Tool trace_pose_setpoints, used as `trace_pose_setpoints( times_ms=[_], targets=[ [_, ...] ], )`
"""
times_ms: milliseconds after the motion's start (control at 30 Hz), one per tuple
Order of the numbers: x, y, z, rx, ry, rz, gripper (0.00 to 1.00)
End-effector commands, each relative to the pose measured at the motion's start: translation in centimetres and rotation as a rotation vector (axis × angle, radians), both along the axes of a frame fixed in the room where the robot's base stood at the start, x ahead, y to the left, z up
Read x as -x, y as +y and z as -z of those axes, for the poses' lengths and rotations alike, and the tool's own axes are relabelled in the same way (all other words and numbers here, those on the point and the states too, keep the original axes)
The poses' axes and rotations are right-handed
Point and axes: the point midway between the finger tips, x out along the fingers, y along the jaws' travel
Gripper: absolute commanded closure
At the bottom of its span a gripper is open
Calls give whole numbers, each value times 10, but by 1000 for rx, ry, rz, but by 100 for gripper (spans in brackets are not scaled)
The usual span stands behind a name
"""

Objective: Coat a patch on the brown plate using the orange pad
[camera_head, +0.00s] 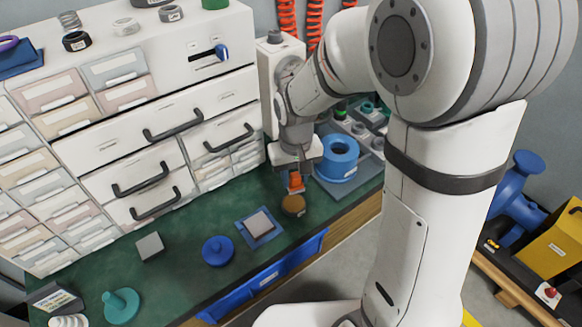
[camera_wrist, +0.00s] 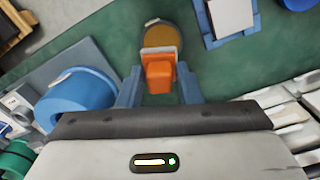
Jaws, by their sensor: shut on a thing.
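My gripper (camera_head: 291,185) is low over the green bench and shut on the orange pad (camera_head: 295,181). In the wrist view the orange pad (camera_wrist: 159,74) sits between the two blue-grey fingers (camera_wrist: 159,90). The brown plate (camera_head: 293,205) is a round disc on the bench, just in front of the gripper in the head view. It also shows in the wrist view (camera_wrist: 158,36), where the pad's far end overlaps its near edge. I cannot tell whether the pad touches the plate. Part of the plate is hidden behind the pad in the wrist view.
A blue ring (camera_head: 338,158) stands on a grey board close to the gripper's right. A blue tray with a pale block (camera_head: 259,224), a blue knobbed disc (camera_head: 218,251), a grey cube (camera_head: 150,246) and a teal handled disc (camera_head: 121,304) lie leftward. White drawers (camera_head: 150,180) stand behind.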

Motion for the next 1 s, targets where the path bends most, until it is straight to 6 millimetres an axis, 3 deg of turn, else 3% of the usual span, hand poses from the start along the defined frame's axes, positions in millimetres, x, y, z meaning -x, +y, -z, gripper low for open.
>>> trace_pose_setpoints(
  times_ms=[533, 1000],
  targets=[
    [2, 7, 53, 0, -2, -20, 86],
    [2, 8, 56, 0, -2, -21, 86]
  ],
)
